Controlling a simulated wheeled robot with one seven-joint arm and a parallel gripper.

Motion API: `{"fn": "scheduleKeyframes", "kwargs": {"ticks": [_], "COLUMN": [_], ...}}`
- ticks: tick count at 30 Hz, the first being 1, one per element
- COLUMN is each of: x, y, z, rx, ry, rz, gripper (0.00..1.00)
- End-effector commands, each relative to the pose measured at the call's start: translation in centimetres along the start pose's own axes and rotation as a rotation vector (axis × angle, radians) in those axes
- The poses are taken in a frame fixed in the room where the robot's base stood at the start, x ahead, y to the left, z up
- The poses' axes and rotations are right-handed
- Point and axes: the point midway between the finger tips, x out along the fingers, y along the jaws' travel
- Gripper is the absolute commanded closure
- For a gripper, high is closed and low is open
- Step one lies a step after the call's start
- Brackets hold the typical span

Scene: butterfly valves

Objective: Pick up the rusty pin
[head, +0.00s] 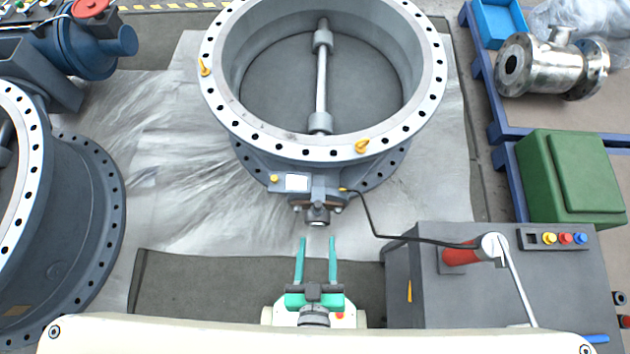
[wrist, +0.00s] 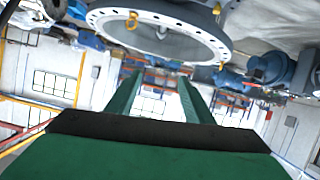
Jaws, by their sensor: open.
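I cannot make out a rusty pin for certain in either view. My gripper (head: 317,242) is in the lower middle of the head view, with its two green fingers apart and nothing between them. Its fingertips point at the stem end (head: 318,214) of the large grey butterfly valve (head: 323,152), a short gap away. In the wrist view my gripper (wrist: 158,90) also shows open and empty, with the valve's pale flange (wrist: 160,22) beyond it.
Yellow eyebolts (head: 362,146) stick up from the valve's flange. Another large valve (head: 75,235) is at left.

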Motion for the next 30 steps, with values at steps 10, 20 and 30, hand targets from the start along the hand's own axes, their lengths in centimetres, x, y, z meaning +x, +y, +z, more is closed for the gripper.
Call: {"fn": "scheduleKeyframes", "kwargs": {"ticks": [10, 20, 30], "x": [10.9, 18.9, 24.0], "y": [-1.8, -2.2, -1.8], "z": [9.5, 13.9, 12.4], "rx": [-0.345, -0.653, -0.923], "ry": [-0.326, -0.622, -0.86], "rz": [-0.113, -0.319, -0.634], "gripper": [0.53, 0.53, 0.53]}}
